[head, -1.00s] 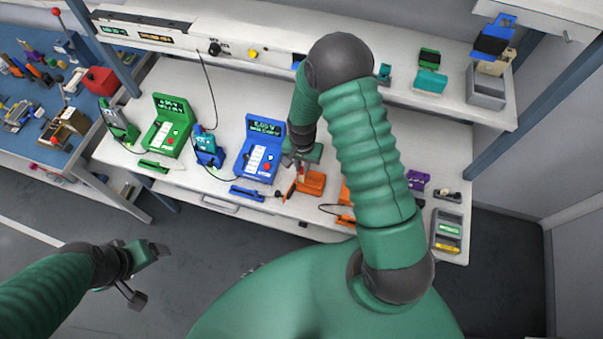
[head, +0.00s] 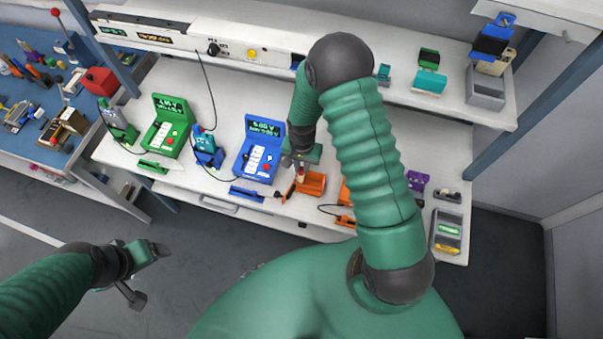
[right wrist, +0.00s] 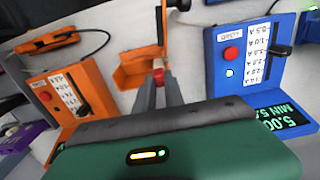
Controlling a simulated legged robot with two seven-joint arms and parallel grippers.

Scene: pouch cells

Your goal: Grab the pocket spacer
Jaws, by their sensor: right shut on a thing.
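My right gripper (right wrist: 158,78) is shut on a small red piece with a pale top (right wrist: 158,66), which appears to be the pocket spacer. In the head view my right gripper (head: 301,168) is over the workbench, beside the orange tray-like holder (head: 313,184). In the wrist view the orange holder (right wrist: 132,72) lies just beyond the fingertips, and I cannot tell whether the piece touches it. My left gripper (head: 150,253) hangs over the floor at the lower left, away from the bench; its jaw opening is unclear.
A blue meter (head: 259,150) stands left of the right gripper, with a green one (head: 167,127) farther left. An orange meter (right wrist: 72,92) shows in the wrist view. A shelf (head: 450,105) runs above the bench. Cables lie among the devices.

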